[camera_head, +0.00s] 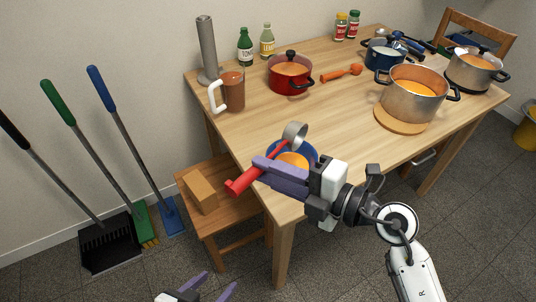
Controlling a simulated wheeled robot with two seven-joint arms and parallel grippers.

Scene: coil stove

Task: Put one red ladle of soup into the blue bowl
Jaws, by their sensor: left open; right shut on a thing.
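The red ladle has a red handle (243,181) and a grey metal cup (294,134). My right gripper (262,168) is shut on the handle, above the table's near left corner. The cup looks tilted and is over or just behind the blue bowl (313,149) in this view; its inside is hard to read. Orange soup (292,160) shows inside the bowl, which my gripper partly hides. A large steel pot (412,98) of orange soup stands on a round wooden board at the right. My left gripper (219,281) is open and empty at the bottom edge, below the table.
A red pot (290,80), an orange ladle (342,73), a brown pitcher (231,92) and bottles stand towards the back. A blue pot (384,55) and another steel pot (476,70) stand at the right. A wooden stool (222,210) is left of the table.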

